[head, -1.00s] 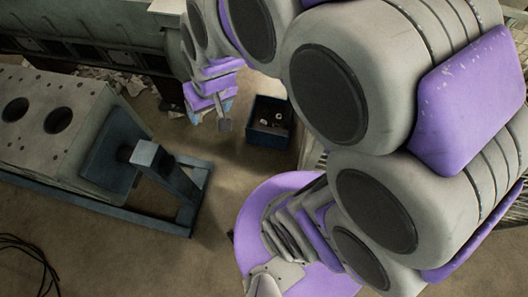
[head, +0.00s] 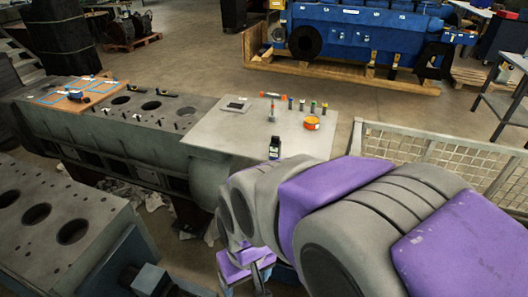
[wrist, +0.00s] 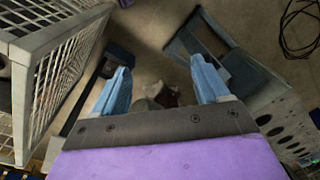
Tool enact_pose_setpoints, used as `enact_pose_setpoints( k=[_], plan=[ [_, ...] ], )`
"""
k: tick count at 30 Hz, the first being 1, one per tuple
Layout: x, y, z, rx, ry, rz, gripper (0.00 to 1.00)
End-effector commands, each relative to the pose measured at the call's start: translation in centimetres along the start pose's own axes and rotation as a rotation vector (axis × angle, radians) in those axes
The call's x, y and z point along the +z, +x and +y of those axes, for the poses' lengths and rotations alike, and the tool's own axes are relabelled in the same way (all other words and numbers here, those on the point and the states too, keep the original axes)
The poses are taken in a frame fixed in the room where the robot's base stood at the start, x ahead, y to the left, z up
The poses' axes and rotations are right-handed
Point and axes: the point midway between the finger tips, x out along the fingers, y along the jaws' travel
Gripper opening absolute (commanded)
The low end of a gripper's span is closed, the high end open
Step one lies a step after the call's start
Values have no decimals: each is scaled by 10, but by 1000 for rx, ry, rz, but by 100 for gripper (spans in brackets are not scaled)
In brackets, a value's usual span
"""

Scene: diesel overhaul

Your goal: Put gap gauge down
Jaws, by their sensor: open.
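My gripper (wrist: 161,65) is open in the wrist view, with its two blue fingers spread wide. Nothing is held between them; a blurred brownish-grey shape lies beyond, lower down. In the head view the gripper end is at the bottom centre, partly hidden by my arm, low in front of the engine block. I cannot pick out the gap gauge with certainty. A small dark flat item (head: 237,105) lies on the pale plate (head: 215,130), but I cannot tell what it is.
The plate also carries a black bottle (head: 275,150), an orange tin (head: 312,123) and several small coloured items. A mesh cage (wrist: 62,75) stands close at left in the wrist view. A dark blue bin (wrist: 116,54) is beside it. An engine block (head: 65,215) stands at lower left.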

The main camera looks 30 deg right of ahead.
Motion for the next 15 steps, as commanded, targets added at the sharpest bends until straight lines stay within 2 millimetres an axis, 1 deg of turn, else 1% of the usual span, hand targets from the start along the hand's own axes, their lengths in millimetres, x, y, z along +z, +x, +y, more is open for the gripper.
enact_pose_setpoints(
  k=[1,3,5,6,7,8,9,11,12,14,15],
  plan=[
    [-22,5,-5,-20,6,39,74],
    [-55,11,-11,-46,20,105,74],
    [-82,14,-16,-66,35,165,74],
    [-100,18,-18,-78,47,202,74],
    [-114,20,-19,-86,57,233,74],
    [-126,22,-20,-93,67,261,74],
    [-144,25,-21,-101,82,300,74],
    [-169,29,-21,-112,106,357,74],
    [-185,32,-20,-117,123,392,74],
    [-209,38,-18,-123,151,447,74],
    [-224,40,-16,-124,170,486,74]
  ],
)
